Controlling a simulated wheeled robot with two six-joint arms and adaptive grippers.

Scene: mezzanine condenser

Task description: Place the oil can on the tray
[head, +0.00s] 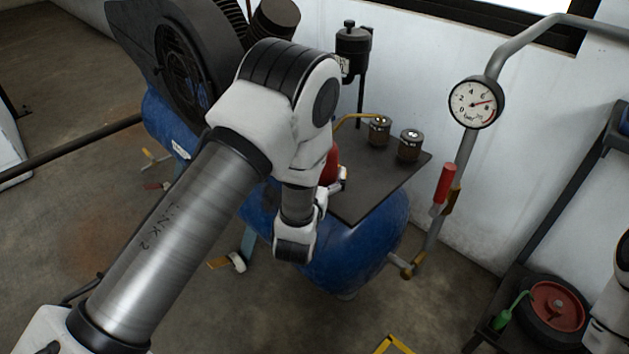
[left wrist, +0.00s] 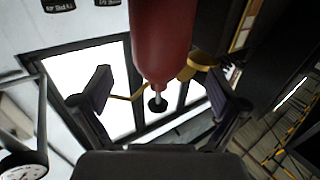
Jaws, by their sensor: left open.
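The red oil can (head: 332,164) stands on the dark plate of the blue compressor, mostly hidden behind my left arm in the head view. Its thin yellow spout reaches right toward two small jars. In the left wrist view the red can body (left wrist: 163,38) comes in from the top, with a pale stem ending in a black knob. My left gripper (left wrist: 158,88) is open, with one finger on each side of the can and visible gaps between. In the head view its fingers are largely hidden. My right gripper is out of view. I cannot identify the tray.
Two dark jars (head: 410,145) stand on the dark plate (head: 372,202) beside the can. A pressure gauge (head: 476,103) on a pipe and a red-handled valve (head: 445,184) are to the right. A dark stand at lower right holds a green bottle (head: 508,314) and a red-hubbed wheel (head: 557,306).

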